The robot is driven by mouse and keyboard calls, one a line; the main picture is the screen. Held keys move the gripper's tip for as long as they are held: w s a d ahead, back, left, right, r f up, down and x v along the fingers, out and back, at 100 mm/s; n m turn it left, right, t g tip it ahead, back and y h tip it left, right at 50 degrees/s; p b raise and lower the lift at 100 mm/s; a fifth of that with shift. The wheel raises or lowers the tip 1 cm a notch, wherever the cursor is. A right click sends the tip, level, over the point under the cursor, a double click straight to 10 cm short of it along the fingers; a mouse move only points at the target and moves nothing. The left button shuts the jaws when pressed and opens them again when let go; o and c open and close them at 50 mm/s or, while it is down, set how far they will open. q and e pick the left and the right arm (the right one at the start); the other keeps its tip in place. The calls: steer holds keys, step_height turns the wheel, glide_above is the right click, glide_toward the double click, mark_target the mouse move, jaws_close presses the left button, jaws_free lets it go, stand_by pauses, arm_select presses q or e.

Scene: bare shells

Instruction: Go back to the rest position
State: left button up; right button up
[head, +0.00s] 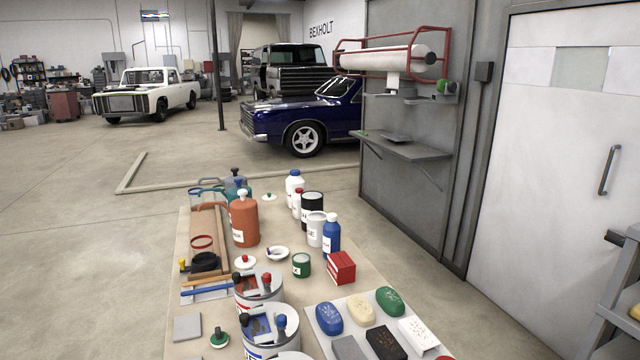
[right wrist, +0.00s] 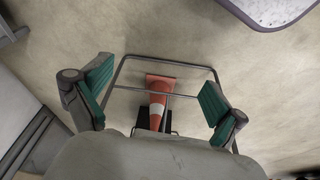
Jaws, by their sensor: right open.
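My right gripper (right wrist: 157,88) shows in the right wrist view, with its two green-padded fingers spread wide apart. Nothing is held between them. Below it, an orange and white traffic cone (right wrist: 158,100) shows in the gap between the fingers, apart from the pads. Neither gripper shows in the head view, and my left gripper is in no view.
A long table (head: 385,285) in the head view holds bottles, cans, tins and a tray (head: 318,322) of colored blocks. A grey wall panel with a shelf (head: 405,150) stands at right. A thin metal frame (right wrist: 195,65) surrounds the cone. Floor at left is open.

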steer(key=s+d+f+g, duration=0.1)
steer(key=s+f, duration=0.3)
steer(key=f, duration=0.4)
steer(key=s+f, duration=0.4)
steer(key=f, duration=0.5)
steer(key=s+d+f, duration=0.2)
steer(key=s+f, duration=0.5)
steer(key=s, duration=0.4)
steer(key=shift+d+f+g, duration=0.15)
steer(key=shift+f+g, duration=0.1)
steer(key=shift+g, duration=0.15)
steer(key=shift+s, duration=0.1)
